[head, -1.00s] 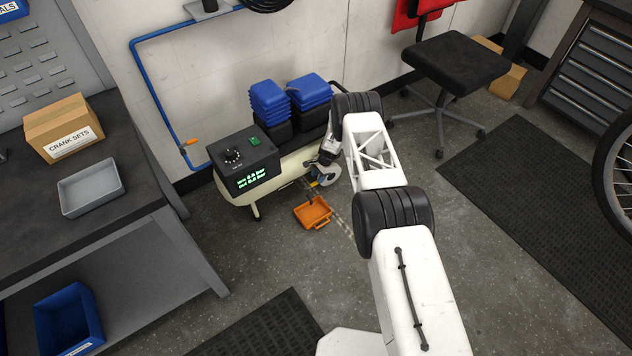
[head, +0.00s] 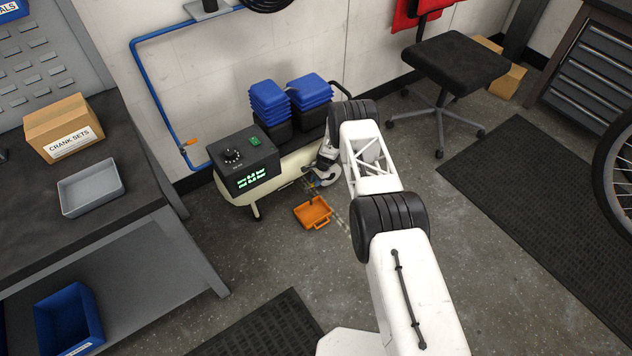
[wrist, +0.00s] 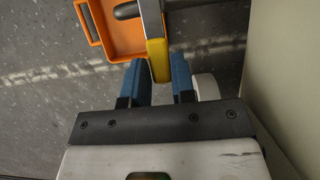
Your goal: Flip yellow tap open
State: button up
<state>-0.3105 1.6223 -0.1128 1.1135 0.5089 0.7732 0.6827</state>
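The yellow tap (wrist: 157,61) is a yellow-ended grey lever running down from the top of the wrist view, over the orange tray (wrist: 110,47). My gripper (wrist: 158,66) has its two blue fingers apart, one on each side of the yellow end. The gaps beside the yellow end look very small, and I cannot tell whether the fingers press on it. In the head view my gripper (head: 324,175) is low at the right end of the cream compressor tank (head: 292,165), and the tap is mostly hidden there.
The orange tray (head: 313,212) lies on the floor below the tank. Blue-lidded boxes (head: 268,98) and a black display unit (head: 243,160) sit above the tank. The workbench (head: 120,190) is at left and the stool (head: 455,68) at right. Floor in front of the tray is clear.

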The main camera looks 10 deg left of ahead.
grip_shut()
jog(key=shift+s+d+m, duration=0.2)
jog(key=shift+m, duration=0.1)
jog(key=s+m+t, duration=0.6)
jog(key=s+m, duration=0.2)
jog(key=m, duration=0.9)
jog(key=shift+s+m, duration=0.3)
dwell(0.3)
jog(key=shift+a, duration=0.15)
jog(key=shift+o, duration=2.4)
grip_release()
jog(key=shift+r, duration=0.25)
